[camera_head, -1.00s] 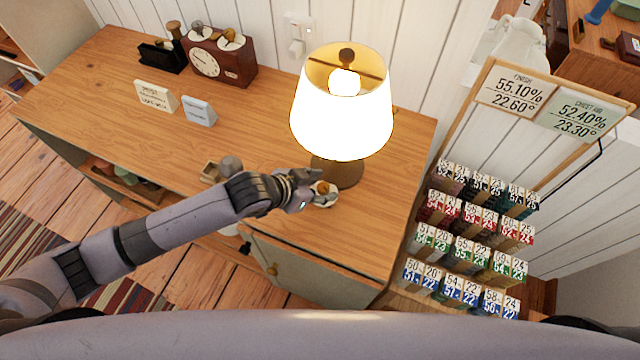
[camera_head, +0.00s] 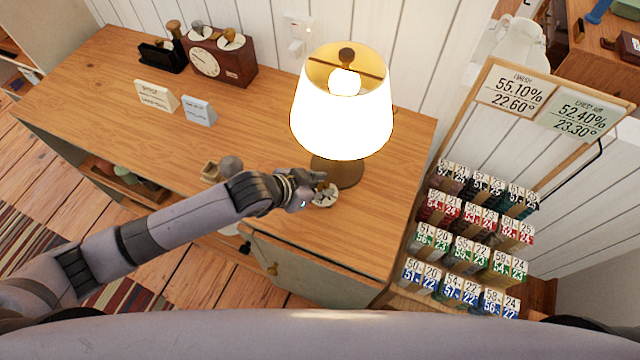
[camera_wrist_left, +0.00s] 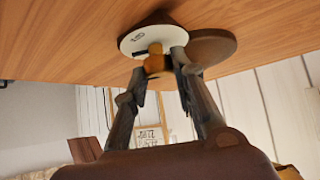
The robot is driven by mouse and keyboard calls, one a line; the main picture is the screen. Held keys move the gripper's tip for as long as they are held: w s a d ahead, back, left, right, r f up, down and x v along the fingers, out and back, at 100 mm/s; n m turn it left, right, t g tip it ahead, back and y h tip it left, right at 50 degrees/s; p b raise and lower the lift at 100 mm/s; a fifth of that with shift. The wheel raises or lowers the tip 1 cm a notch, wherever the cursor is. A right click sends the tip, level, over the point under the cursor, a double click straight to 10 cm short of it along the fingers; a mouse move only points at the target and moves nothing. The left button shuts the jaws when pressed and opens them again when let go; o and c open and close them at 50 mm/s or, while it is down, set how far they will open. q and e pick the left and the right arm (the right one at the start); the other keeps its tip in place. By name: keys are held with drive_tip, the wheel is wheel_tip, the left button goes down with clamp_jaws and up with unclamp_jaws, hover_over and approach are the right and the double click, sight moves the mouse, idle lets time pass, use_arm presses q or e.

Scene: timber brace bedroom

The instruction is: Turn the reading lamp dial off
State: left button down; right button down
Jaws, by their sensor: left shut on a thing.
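The reading lamp (camera_head: 341,118) stands on the wooden cabinet top, its cream shade glowing brightly. Its round brown base (camera_head: 340,172) also shows in the left wrist view (camera_wrist_left: 214,46). The dial (camera_head: 325,202), a pale round plate on a dark foot, sits just in front of the base. In the left wrist view the dial plate (camera_wrist_left: 135,42) has a small marking, and an orange-brown knob (camera_wrist_left: 157,66) stands out from it. My left gripper (camera_wrist_left: 160,70) is shut on this knob, one finger on each side. In the head view the gripper (camera_head: 321,188) partly hides the dial.
A small wooden piece with a grey ball (camera_head: 231,165) lies left of my left wrist. Two small signs (camera_head: 198,111) and a brown clock (camera_head: 217,60) stand farther back. A rack of numbered cards (camera_head: 470,235) stands right of the cabinet. The cabinet top between is clear.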

idle(0.3)
use_arm(q)
drive_tip(key=shift+w+a+m+g+h+b, duration=0.15)
drive_tip(key=shift+m+g+h+b, duration=0.4)
drive_tip(key=shift+m, duration=0.55)
drive_tip(key=m+g+b, duration=0.2)
drive_tip(key=b, duration=0.1)
drive_tip(key=m+g+b, duration=0.1)
drive_tip(key=m+b, duration=0.1)
drive_tip(key=b, duration=0.2)
drive_tip(key=m+g+h+b, duration=0.1)
drive_tip(key=m+g+b, duration=0.1)
drive_tip(key=m+b, duration=0.1)
drive_tip(key=shift+w+f+g, duration=0.25)
drive_tip(key=shift+w+g, duration=0.1)
drive_tip(key=shift+r+m+g+y+b, duration=0.15)
drive_tip(key=shift+m+g+b, duration=0.45)
drive_tip(key=shift+m+b, duration=0.25)
drive_tip(key=shift+r+m+g+y+b, duration=0.1)
drive_tip(key=shift+m+g+b, duration=0.5)
drive_tip(key=shift+m+b, duration=0.25)
drive_tip(key=c, duration=1.3)
unclamp_jaws()
drive_tip(key=shift+c, duration=0.2)
drive_tip(key=v, duration=1.2)
